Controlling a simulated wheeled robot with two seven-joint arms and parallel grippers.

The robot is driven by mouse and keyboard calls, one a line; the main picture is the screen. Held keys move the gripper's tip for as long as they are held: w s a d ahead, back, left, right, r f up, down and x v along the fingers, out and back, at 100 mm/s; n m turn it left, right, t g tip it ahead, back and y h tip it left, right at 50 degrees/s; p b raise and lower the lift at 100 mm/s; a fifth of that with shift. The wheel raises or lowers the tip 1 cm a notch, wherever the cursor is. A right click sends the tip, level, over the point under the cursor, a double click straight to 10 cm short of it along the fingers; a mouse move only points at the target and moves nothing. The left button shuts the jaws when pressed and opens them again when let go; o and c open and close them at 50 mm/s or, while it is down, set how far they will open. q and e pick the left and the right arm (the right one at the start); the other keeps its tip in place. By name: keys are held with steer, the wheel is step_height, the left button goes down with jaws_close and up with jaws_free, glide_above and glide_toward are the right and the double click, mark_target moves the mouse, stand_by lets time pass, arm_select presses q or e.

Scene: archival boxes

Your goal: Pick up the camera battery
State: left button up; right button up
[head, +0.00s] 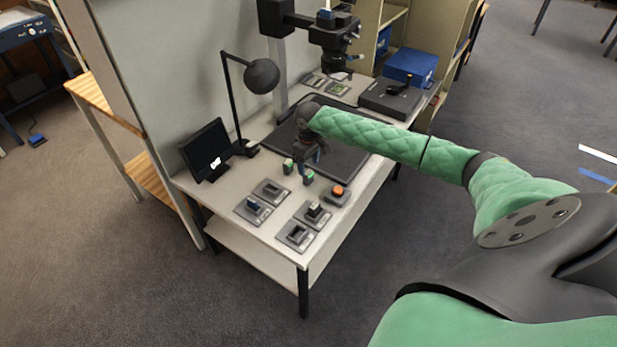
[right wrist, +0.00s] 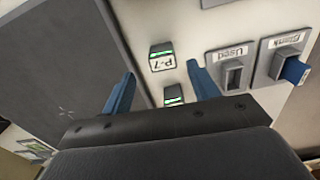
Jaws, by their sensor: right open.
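Two small dark blocks with green-striped tops, which look like camera batteries, stand on the white table. In the head view one is at the left (head: 288,166) and the other at the right (head: 309,178). In the right wrist view one block (right wrist: 161,58) bears a "P-7" label, and the other (right wrist: 173,96) is partly hidden by my gripper. My right gripper (head: 312,160) is above and behind them, its blue fingers apart and empty. In the right wrist view the open jaws (right wrist: 161,70) frame the blocks. My left gripper is out of view.
Near the blocks are a holder labelled "Used" (right wrist: 232,68), a "Blank" holder (right wrist: 287,52) with a blue piece in it, other holders (head: 295,236) and an orange button (head: 337,190). A monitor (head: 206,150) and lamp (head: 262,76) stand left.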

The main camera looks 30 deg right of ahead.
mark_target(308, 172)
steer(key=f, duration=0.2)
steer(key=f+p, duration=0.1)
steer(key=f, duration=0.1)
steer(key=shift+s+a+f, duration=0.15)
steer(key=shift+a+f, duration=0.05)
steer(key=shift+f, duration=0.05)
steer(key=c, duration=1.1)
steer(key=shift+r, duration=0.15)
